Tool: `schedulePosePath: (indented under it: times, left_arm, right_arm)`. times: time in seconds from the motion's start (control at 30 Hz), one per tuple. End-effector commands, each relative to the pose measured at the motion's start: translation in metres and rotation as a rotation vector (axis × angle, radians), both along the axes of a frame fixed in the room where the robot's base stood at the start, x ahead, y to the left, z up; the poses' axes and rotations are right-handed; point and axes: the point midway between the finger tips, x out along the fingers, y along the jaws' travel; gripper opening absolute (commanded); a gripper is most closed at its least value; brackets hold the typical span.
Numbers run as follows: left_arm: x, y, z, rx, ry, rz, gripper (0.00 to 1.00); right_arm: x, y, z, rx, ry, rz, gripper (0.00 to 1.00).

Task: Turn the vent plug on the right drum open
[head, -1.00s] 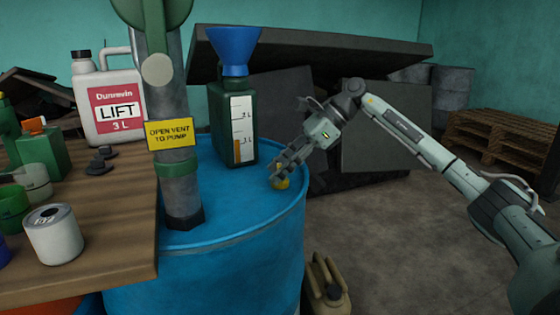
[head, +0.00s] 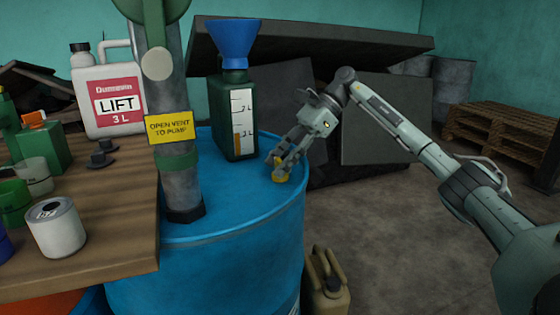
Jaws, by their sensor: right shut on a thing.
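The blue drum (head: 235,262) stands in the middle of the head view, beside the wooden bench. The yellow vent plug (head: 279,176) sits on the drum's top near its right rim, partly hidden by the fingers. My right gripper (head: 281,168) comes in from the upper right and is shut on the vent plug. A grey pump column (head: 182,185) rises from the drum top, with a yellow sign (head: 169,128) reading "OPEN VENT TO PUMP". My left gripper is not in the view.
A green measuring bottle (head: 220,135) with a blue funnel (head: 232,45) stands on the drum, left of my gripper. The bench (head: 115,235) holds a white LIFT jug (head: 108,100) and several cans. A tan jerrycan (head: 327,285) stands on the floor. Pallets (head: 505,125) lie at right.

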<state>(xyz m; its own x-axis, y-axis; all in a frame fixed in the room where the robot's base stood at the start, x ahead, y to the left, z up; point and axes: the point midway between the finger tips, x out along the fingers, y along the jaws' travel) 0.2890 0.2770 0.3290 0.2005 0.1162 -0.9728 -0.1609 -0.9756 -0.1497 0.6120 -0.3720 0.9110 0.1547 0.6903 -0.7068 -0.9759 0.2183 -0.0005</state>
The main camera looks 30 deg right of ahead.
Motion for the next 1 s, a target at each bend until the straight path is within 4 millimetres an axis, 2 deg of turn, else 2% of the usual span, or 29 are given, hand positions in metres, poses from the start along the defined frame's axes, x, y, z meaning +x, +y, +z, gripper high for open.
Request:
schedulePosePath:
  times: [0.07,0.1,0.23,0.63,0.77,1.0]
  left_arm:
    - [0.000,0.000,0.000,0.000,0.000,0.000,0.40]
    - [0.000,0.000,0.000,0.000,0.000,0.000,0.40]
    - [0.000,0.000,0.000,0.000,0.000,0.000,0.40]
    - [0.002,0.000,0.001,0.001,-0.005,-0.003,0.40]
    - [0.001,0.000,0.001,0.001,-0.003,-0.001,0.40]
    - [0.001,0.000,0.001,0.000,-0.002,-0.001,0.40]
  right_arm:
    - [0.000,-0.001,0.000,-0.001,-0.001,0.000,0.11]
    - [0.000,-0.001,0.000,-0.001,0.000,-0.001,0.45]
    - [0.000,0.000,0.000,-0.001,0.000,-0.001,0.61]
    - [-0.001,-0.005,0.005,-0.001,0.000,-0.002,0.62]
    - [-0.004,-0.019,0.020,0.000,-0.001,-0.004,0.62]
    - [-0.012,-0.055,0.058,0.001,-0.005,-0.004,0.62]
